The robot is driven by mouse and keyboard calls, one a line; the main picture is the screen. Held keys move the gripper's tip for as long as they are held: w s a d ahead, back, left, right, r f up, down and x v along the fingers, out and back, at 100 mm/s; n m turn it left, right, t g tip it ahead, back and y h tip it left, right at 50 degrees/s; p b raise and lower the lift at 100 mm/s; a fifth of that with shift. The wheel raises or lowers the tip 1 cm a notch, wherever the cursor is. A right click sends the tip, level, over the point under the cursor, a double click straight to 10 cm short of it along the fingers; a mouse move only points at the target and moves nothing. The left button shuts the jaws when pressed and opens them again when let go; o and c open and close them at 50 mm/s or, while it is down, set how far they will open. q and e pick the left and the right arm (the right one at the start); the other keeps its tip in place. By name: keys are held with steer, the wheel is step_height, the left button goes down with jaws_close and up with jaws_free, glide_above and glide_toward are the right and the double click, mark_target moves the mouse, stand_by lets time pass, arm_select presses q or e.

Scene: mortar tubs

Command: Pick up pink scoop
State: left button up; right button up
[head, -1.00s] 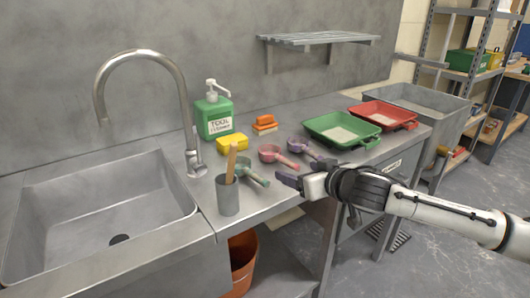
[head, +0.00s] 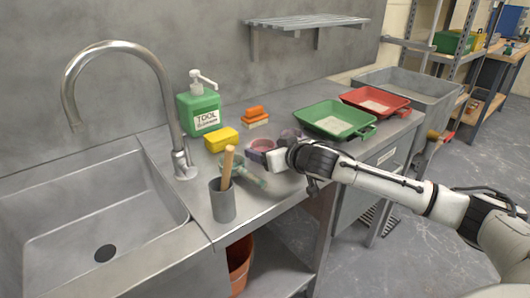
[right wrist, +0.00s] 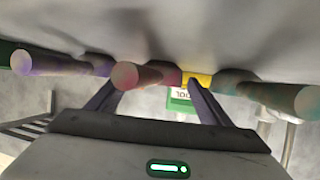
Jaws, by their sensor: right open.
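The pink scoop (head: 263,144) lies on the grey counter, its handle hidden by my right gripper (head: 262,158) in the head view. In the right wrist view, the pink scoop's handle (right wrist: 132,75) points toward the camera, in the space between the two dark fingers of my right gripper (right wrist: 150,84). The fingers are apart; I cannot tell whether they touch the handle. The purple scoop (head: 289,135) is just right of the pink one, partly hidden, and the green scoop (head: 250,177) is to its left. My left gripper is not in view.
A grey cup (head: 222,201) with a wooden handle stands by the sink (head: 95,215). A yellow sponge (head: 221,139), orange blocks (head: 254,115) and a green soap bottle (head: 198,105) are behind the scoops. Green (head: 335,119) and red (head: 375,101) trays are to the right.

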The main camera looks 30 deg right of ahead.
mark_target(263, 145)
steer(key=shift+x, duration=1.6)
steer(key=c, duration=1.2)
steer(key=shift+o, duration=0.2)
